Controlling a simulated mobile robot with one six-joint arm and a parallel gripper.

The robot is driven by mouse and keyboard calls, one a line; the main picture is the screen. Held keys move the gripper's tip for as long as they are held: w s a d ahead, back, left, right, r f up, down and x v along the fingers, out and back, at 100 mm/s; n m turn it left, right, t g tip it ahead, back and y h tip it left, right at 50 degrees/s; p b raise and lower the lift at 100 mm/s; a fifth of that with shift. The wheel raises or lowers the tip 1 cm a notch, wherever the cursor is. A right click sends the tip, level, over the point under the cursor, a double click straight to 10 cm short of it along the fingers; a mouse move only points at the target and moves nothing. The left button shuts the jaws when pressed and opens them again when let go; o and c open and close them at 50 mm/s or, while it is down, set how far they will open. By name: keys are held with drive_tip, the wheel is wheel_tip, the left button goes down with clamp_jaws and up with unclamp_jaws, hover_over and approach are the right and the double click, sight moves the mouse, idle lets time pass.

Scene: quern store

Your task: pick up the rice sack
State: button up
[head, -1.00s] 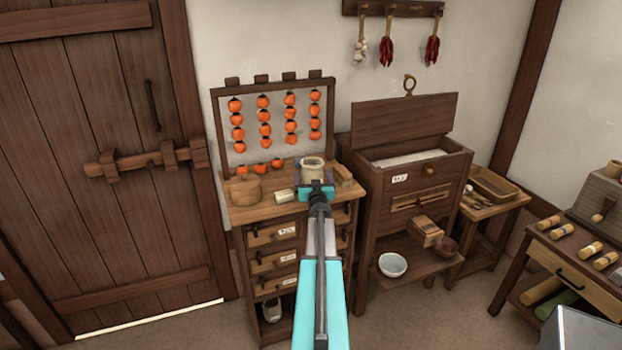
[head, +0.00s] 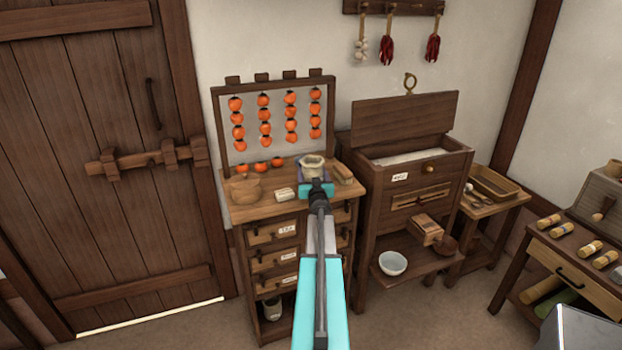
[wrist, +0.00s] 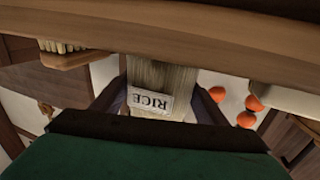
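My gripper (head: 315,182) is at the sack's near side. In the wrist view its two dark fingers (wrist: 160,96) lie against the sack's left and right sides, shut on it. The sack's base is close to the wooden top; I cannot tell whether it touches.
On the cabinet top are a round wooden box (head: 245,189), a small pale block (head: 286,194) and a wooden piece (head: 341,173). Persimmons (head: 265,128) hang on a rack behind. A large open-lidded chest (head: 412,195) stands close on the right.

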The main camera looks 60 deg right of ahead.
sight(311, 161)
drive_tip(key=shift+c, duration=0.6)
drive_tip(key=shift+r, duration=0.15)
drive_tip(key=shift+r, duration=0.6)
wheel_tip(311, 161, up, 2)
drive_tip(key=shift+r, duration=0.1)
drive_tip(key=s+a+r, duration=0.1)
drive_tip(key=s+a, duration=0.8)
drive_tip(key=s, duration=0.3)
drive_tip(key=shift+s+a+r, duration=0.15)
drive_tip(key=shift+s+a, duration=0.1)
drive_tip(key=shift+s, duration=0.15)
